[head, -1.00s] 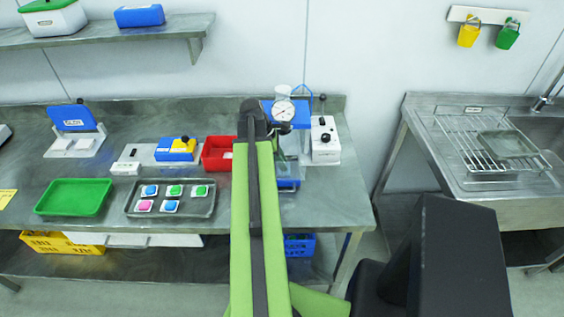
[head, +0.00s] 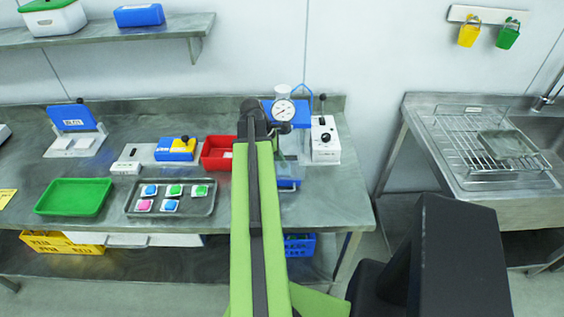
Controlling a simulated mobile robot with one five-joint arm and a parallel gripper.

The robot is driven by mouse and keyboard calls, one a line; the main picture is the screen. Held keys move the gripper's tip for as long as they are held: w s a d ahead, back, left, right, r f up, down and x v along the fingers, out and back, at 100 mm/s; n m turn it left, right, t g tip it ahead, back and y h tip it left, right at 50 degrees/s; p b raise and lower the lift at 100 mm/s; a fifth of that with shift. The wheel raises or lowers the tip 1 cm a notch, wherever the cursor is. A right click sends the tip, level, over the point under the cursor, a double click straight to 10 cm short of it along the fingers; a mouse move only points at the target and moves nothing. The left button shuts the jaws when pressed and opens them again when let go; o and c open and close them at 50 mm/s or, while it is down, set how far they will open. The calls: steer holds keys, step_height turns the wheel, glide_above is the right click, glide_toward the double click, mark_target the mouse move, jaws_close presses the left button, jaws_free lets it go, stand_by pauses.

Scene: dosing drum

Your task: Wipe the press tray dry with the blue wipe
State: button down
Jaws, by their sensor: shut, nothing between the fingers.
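The press with a round dial gauge (head: 283,110) stands at the back of the steel bench, partly behind my green arm. A blue part (head: 289,184) shows low at the press front, just right of my arm. I cannot tell whether it is the press tray's edge or the blue wipe. A grey tray (head: 507,143) lies on the wire rack at the sink. My gripper is hidden behind my raised arm, so its place relative to the tray and wipe does not show.
A grey tray with several coloured pieces (head: 144,205), a green tray (head: 73,197) and a red bin (head: 217,153) stand left of my arm. A white box with a black knob (head: 325,140) stands right of the press. A floor gap separates bench and sink (head: 500,185).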

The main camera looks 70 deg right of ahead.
steer(key=shift+s, duration=0.15)
stand_by(0.5)
steer(key=shift+s+d, duration=0.4)
steer(key=shift+s, duration=0.45)
steer(key=shift+w+a, duration=0.3)
steer(key=shift+w, duration=0.45)
steer(key=shift+w+a, duration=0.3)
steer(key=shift+w, duration=0.4)
steer(key=shift+s, duration=0.15)
steer(key=shift+s+d, duration=0.25)
steer(key=shift+s, duration=0.2)
steer(key=shift+w+a, duration=0.3)
steer(key=shift+w, duration=0.4)
steer(key=shift+w+a, duration=0.25)
steer(key=shift+w, duration=0.45)
